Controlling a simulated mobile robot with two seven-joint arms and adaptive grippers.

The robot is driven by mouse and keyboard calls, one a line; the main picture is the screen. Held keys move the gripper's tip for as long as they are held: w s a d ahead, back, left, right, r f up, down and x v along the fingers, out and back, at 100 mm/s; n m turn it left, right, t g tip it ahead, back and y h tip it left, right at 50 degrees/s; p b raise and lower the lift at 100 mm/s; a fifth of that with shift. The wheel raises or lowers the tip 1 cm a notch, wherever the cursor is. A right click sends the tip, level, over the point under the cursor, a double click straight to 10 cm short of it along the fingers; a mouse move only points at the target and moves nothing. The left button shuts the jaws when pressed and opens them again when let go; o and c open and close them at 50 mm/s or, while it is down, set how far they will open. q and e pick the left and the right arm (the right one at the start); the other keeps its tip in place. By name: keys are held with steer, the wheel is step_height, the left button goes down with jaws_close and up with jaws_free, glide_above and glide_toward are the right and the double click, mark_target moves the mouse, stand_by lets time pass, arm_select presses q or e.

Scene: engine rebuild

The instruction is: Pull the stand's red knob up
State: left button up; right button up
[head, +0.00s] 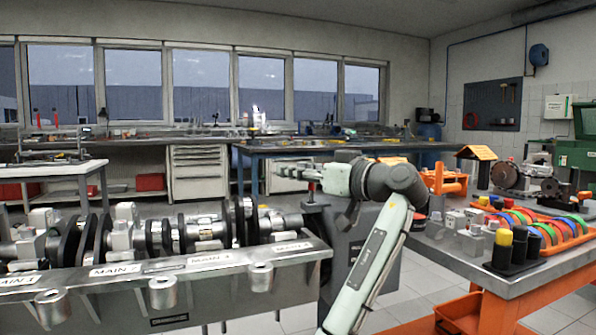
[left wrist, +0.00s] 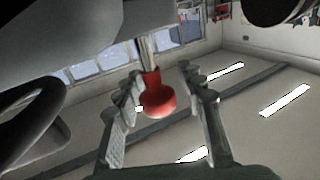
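The stand's red knob (head: 311,187) shows as a small red spot just under the fingers of my left gripper (head: 284,172) in the head view. In the left wrist view the red knob (left wrist: 158,98) is round and sits on a metal rod. It lies between the two fingers of my left gripper (left wrist: 161,74), which are apart with a gap visible on both sides. No firm contact shows. The grey stand (head: 366,262) is partly hidden behind my left arm. My right gripper is not in view.
A crankshaft (head: 207,232) lies along the grey block with "MAIN" labels (head: 209,258), left of the stand. At right, a bench (head: 500,280) carries an orange rack (head: 545,240) and several small parts. An orange bin (head: 462,312) is below it.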

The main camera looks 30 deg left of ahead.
arm_select(q)
steer(key=v, duration=1.2)
steer(key=shift+f, duration=0.1)
